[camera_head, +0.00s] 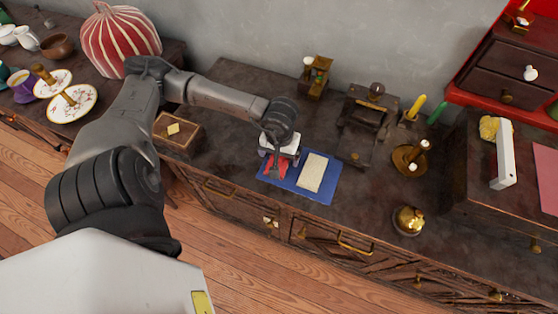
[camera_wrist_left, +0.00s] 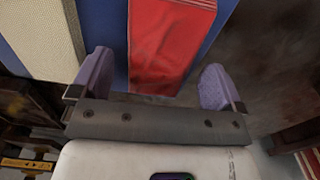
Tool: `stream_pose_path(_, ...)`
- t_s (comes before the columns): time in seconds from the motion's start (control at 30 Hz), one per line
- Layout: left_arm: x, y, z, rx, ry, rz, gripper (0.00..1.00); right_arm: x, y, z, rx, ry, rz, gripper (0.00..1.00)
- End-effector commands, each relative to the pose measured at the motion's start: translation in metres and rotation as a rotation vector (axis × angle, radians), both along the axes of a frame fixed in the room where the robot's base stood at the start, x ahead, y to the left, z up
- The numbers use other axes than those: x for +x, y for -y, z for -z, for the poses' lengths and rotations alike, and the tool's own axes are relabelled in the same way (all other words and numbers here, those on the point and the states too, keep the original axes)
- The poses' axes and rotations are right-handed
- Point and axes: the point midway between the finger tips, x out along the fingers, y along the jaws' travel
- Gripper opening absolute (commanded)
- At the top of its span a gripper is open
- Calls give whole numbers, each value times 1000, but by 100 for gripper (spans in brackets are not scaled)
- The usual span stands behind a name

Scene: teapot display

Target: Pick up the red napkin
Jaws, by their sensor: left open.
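The red napkin (camera_head: 282,169) lies folded on a blue mat (camera_head: 321,193) on the dark counter. My left gripper (camera_head: 275,165) is right over the napkin in the head view and hides part of it. In the left wrist view the red napkin (camera_wrist_left: 168,45) lies between the two spread purple fingertips of my left gripper (camera_wrist_left: 157,80). The gripper is open, with space on both sides of the napkin. I cannot tell how high the fingertips are above it. My right gripper is not in view.
A cream cloth (camera_head: 311,172) lies beside the napkin on the mat. A small wooden box (camera_head: 177,132) stands to the left. A dark grinder-like object (camera_head: 365,125), a candle holder (camera_head: 410,157) and a brass pot (camera_head: 409,220) stand to the right.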

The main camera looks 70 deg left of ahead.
Motion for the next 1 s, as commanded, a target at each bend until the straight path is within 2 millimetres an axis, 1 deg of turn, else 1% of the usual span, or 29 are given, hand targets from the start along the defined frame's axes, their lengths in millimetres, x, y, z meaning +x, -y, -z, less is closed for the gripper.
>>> stream_pose_path(0.03,0,0,4,-1,-1,0,94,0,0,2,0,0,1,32)
stream_pose_path(0.23,0,0,3,0,0,0,94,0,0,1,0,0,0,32)
stream_pose_path(0.27,0,0,3,0,0,0,92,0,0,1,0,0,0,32)
stream_pose_path(0.8,0,0,3,0,0,0,40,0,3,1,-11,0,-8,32)
stream_pose_path(1.0,0,0,3,1,1,0,40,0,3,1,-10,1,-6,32)
